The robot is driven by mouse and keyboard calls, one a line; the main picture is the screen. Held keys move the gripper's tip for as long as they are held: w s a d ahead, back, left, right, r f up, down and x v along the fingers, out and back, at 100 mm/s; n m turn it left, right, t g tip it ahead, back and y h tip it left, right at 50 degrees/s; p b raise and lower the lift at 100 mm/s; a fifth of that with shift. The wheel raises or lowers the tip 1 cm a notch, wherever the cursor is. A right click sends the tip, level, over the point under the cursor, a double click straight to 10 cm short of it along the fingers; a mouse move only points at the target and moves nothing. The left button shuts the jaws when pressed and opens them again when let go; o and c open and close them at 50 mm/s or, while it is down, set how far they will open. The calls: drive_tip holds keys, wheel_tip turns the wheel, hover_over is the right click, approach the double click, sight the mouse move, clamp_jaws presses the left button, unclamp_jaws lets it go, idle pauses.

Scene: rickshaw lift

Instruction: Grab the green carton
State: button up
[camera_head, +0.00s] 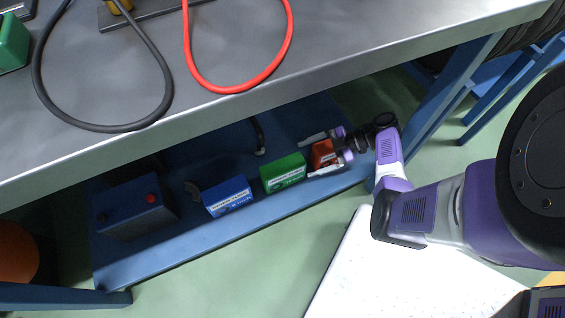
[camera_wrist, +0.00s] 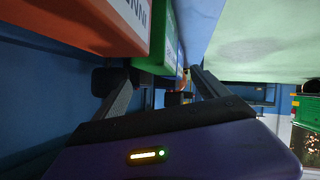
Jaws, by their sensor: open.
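The green carton (camera_head: 283,172) stands on the blue lower shelf, between a blue carton (camera_head: 227,196) on its left and a red carton (camera_head: 323,153) on its right. My gripper (camera_head: 308,156) is open and reaches in from the right at the red carton, its fingers pointing left toward the green carton. In the wrist view the green carton (camera_wrist: 160,42) is ahead of the two spread fingers (camera_wrist: 150,80), with the red carton (camera_wrist: 105,28) nearer at upper left. Nothing is held. I cannot tell whether a finger touches either carton.
A grey workbench (camera_head: 285,75) overhangs the lower shelf (camera_head: 240,228). A dark battery-like box (camera_head: 135,208) sits at the shelf's left. A blue bench leg (camera_head: 440,100) stands close to my arm. Black and red cables lie on the benchtop.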

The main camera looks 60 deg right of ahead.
sight(292, 164)
drive_tip(key=shift+w+a+f, duration=0.1)
drive_tip(key=shift+w+f, duration=0.2)
drive_tip(key=shift+w, duration=0.15)
drive_tip(key=shift+b+x, duration=1.1)
drive_tip(key=shift+x, duration=2.3)
drive_tip(key=shift+a+r, duration=0.15)
clamp_jaws()
